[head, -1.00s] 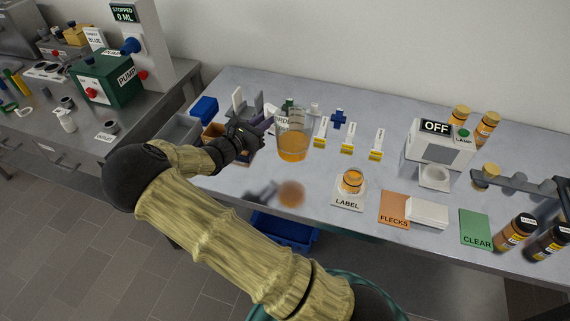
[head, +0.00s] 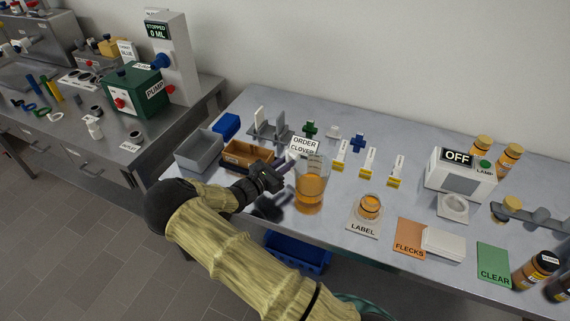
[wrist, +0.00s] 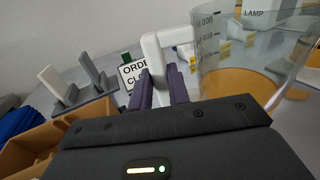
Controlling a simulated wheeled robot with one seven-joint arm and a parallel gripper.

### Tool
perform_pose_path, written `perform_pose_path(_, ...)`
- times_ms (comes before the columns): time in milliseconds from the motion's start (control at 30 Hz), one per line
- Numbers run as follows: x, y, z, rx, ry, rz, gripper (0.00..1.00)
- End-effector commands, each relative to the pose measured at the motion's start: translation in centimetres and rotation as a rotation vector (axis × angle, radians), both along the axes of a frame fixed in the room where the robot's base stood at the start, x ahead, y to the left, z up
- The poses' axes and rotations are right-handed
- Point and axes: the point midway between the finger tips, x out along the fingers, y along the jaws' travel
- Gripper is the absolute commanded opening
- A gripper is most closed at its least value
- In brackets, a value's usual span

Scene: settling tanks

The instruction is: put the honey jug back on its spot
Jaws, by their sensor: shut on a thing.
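The honey jug (head: 311,189) is a clear measuring jug with amber honey in its lower part. It stands upright over the front middle of the table, left of the LABEL pad. In the wrist view the jug (wrist: 235,60) shows its printed scale and its pale handle (wrist: 160,48). My gripper (head: 287,164) is at the jug's left side. Its purple fingers (wrist: 158,90) are shut on the handle. The jug's base is low, but I cannot tell whether it touches the table. No marked spot for the jug is visible.
An ORDER CLOVER card (head: 304,146) stands behind the jug. A small jar (head: 370,206) sits on the LABEL pad (head: 362,229) to the right. A brown wooden tray (head: 247,156) and a grey bin (head: 199,151) are left. A blue bin (head: 297,254) is below the front edge.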

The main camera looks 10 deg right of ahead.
Motion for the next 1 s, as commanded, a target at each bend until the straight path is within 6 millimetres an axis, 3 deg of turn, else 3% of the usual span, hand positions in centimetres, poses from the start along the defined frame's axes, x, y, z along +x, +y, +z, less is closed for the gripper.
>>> perform_pose_path(467, 0.03, -0.04, -0.76, -0.003, -0.001, 0.0, 0.0)
perform_pose_path(500, 0.0, -0.02, -0.78, 0.0, 0.0, 0.0, 0.26)
perform_pose_path(567, 0.0, -0.02, -0.77, 0.0, 0.0, 0.0, 0.37)
perform_pose_path(1000, -0.17, 0.41, -0.48, 0.001, 0.0, 0.002, 0.4)
